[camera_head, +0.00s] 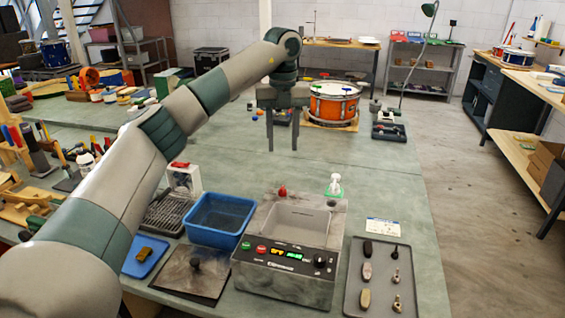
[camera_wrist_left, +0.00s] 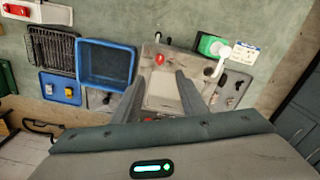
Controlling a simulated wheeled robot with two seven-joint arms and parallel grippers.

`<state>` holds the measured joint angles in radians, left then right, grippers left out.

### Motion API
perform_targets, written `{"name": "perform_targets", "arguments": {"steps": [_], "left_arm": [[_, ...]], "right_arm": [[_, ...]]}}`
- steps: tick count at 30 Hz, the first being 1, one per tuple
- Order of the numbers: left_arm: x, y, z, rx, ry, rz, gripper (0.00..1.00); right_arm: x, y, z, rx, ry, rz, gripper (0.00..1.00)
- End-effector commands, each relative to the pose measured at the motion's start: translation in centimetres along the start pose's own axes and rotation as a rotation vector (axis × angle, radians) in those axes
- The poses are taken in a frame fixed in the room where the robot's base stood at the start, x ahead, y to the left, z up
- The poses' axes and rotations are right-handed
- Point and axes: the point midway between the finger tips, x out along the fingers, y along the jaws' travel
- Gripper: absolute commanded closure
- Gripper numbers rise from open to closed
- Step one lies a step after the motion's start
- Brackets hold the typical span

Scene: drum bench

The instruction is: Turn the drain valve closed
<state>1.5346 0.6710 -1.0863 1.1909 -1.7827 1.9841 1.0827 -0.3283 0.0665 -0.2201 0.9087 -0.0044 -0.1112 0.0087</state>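A grey tank unit (camera_head: 292,240) with an open basin, a front control panel and lit displays stands on the green bench. A small red knob (camera_head: 282,191), which looks like the drain valve, is at its back left rim; it also shows in the left wrist view (camera_wrist_left: 159,59). How far the valve is turned cannot be told. My left gripper (camera_head: 283,149) is open and empty, pointing down above the bench, apart from the red knob. In the left wrist view its two fingers (camera_wrist_left: 160,82) are spread, with the tank between and beyond them. My right gripper is in neither view.
A grey tray (camera_head: 381,278) of small parts lies to the right. An orange drum (camera_head: 333,103) sits behind.

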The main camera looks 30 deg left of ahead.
Motion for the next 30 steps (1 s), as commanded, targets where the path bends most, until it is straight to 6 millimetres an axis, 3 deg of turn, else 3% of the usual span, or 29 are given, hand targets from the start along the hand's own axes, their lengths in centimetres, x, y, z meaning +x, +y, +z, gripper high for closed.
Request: {"name": "perform_targets", "arguments": {"steps": [3,9,30], "left_arm": [[-1.7,0.0,0.0,-0.001,0.000,-0.001,0.61],[-3.1,0.0,0.0,0.000,0.000,0.000,0.61],[-3.6,0.0,0.0,0.000,0.000,0.000,0.61]], "right_arm": [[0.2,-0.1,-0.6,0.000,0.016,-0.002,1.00],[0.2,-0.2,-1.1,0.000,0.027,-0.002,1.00],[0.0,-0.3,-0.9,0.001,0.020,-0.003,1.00]]}}
